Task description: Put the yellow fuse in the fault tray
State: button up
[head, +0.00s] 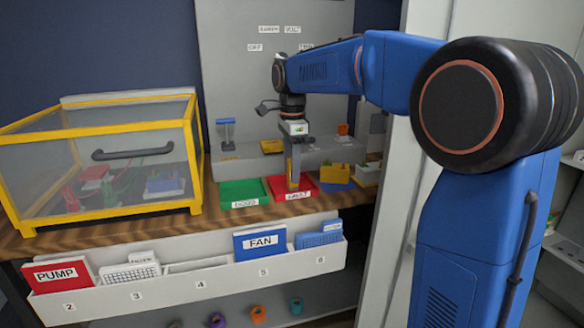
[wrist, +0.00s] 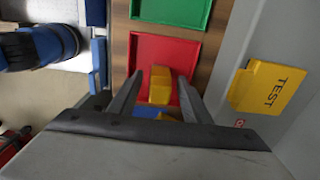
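The fault tray (head: 276,187) is a shallow red tray with a white label, on the wooden bench. It also shows in the wrist view (wrist: 146,50). My gripper (head: 293,186) points straight down over this tray. In the wrist view a yellow block, which looks like the yellow fuse (wrist: 160,86), is between the two fingertips and over the red tray. Gaps show on both sides of it, so my gripper (wrist: 160,77) looks open around it. I cannot tell whether the fuse touches the tray floor.
A green tray (head: 240,190) is left of the red one. A blue mat with a yellow block (head: 335,173) is on the right. A yellow-framed clear box (head: 197,165) stands at left. A yellow TEST piece (wrist: 270,88) is on the grey panel. A folder rack (head: 190,284) hangs in front.

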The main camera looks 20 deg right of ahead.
notch_tip(320, 180, up, 12)
jog(key=shift+r, duration=0.2)
dwell(0.6)
jog(key=s+d+f+n+t, duration=0.1)
jog(key=s+d+f+n, duration=0.1)
jog(key=s+f+n, duration=0.4)
jog(key=s+d+f+n+t, duration=0.2)
jog(key=s+f+n, duration=0.4)
jog(key=s+f, duration=0.5)
jog(key=s+d+f+n+t, duration=0.1)
jog(key=s+d+f+n, duration=0.2)
jog(key=s, duration=1.4)
notch_tip(320, 180, down, 6)
jog(key=n, duration=0.3)
jog(key=shift+s+r+t, duration=0.2)
jog(key=shift+t, duration=0.2)
